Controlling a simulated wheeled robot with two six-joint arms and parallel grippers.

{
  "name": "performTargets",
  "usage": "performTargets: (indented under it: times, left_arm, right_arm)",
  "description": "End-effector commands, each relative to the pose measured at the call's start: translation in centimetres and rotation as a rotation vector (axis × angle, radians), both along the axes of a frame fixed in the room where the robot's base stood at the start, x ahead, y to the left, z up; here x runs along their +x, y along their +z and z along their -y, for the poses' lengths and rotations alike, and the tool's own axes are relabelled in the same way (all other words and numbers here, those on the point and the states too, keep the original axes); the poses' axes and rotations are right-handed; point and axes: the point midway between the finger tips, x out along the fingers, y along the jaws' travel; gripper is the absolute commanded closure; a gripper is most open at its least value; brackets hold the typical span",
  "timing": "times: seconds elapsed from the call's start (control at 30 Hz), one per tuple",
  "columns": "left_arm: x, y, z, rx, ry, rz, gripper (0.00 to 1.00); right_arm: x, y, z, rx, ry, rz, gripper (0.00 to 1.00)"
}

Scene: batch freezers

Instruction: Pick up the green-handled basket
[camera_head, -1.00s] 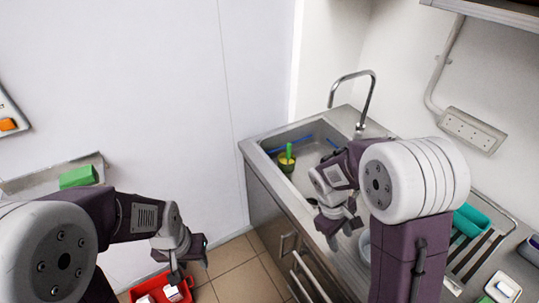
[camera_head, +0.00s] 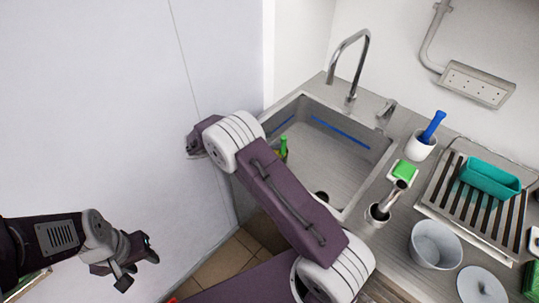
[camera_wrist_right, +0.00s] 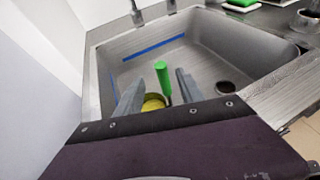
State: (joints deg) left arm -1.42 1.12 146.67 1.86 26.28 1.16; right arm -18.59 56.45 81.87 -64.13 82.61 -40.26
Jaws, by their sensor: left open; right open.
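The green-handled basket stands in the sink (camera_head: 352,173). In the head view only its green handle (camera_head: 284,146) and a bit of yellow show beside my right arm, which hides the rest. In the right wrist view the green handle (camera_wrist_right: 162,80) rises upright from the yellow-rimmed basket (camera_wrist_right: 153,104). My right gripper (camera_wrist_right: 171,70) is open, with one finger to each side of the handle in that view; contact cannot be told. Its fingers are hidden in the head view. My left gripper (camera_head: 138,270) is open and empty, away from the sink at the lower left.
A faucet (camera_head: 352,62) rises behind the sink. A white mortar with a blue pestle (camera_head: 421,144), a green sponge (camera_head: 404,172), a metal cup (camera_head: 378,214), a grey bucket (camera_head: 435,246) and a rack (camera_head: 450,194) with a teal tray (camera_head: 490,178) stand to the right.

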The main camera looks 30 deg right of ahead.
Motion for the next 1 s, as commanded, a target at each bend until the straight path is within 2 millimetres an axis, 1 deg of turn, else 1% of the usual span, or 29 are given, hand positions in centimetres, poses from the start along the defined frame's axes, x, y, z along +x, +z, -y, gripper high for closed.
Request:
performTargets:
  times: [0.13, 0.2, 0.27, 0.4, 0.57, 0.7, 0.8, 0.9, 1.0]
  left_arm:
    - [0.0, 0.0, 0.0, 0.0, 0.0, 0.0, 0.58]
    - [0.0, 0.1, 0.0, 0.0, 0.0, 0.0, 0.58]
    - [0.0, 0.2, 0.0, 0.0, 0.0, 0.0, 0.58]
    - [0.0, 0.5, 0.0, 0.0, 0.0, 0.0, 0.58]
    - [0.0, 0.6, 0.0, 0.0, 0.0, 0.0, 0.58]
    - [0.0, 1.3, 0.0, 0.0, 0.0, 0.0, 0.58]
    - [0.0, 1.4, 0.0, 0.0, 0.0, 0.0, 0.58]
    - [0.0, 1.4, 0.0, 0.0, 0.0, 0.0, 0.58]
    - [0.0, 1.4, 0.0, 0.0, 0.0, 0.0, 0.58]
  right_arm:
    - [0.0, -0.2, -0.1, -0.004, 0.004, -0.004, 0.55]
    - [0.0, -0.3, 0.3, -0.003, 0.003, -0.004, 0.55]
    - [0.0, -0.5, 0.9, -0.004, 0.001, -0.004, 0.55]
    - [0.2, -1.3, 3.0, -0.003, 0.0, -0.005, 0.55]
    - [0.3, -1.7, 3.9, -0.003, 0.001, -0.003, 0.55]
    - [0.5, -2.6, 6.3, -0.002, -0.001, -0.005, 0.55]
    - [0.7, -3.3, 7.7, -0.002, -0.001, -0.003, 0.55]
    - [0.8, -3.6, 8.3, -0.001, 0.002, -0.002, 0.55]
    - [0.8, -3.7, 8.3, -0.001, 0.003, -0.002, 0.55]
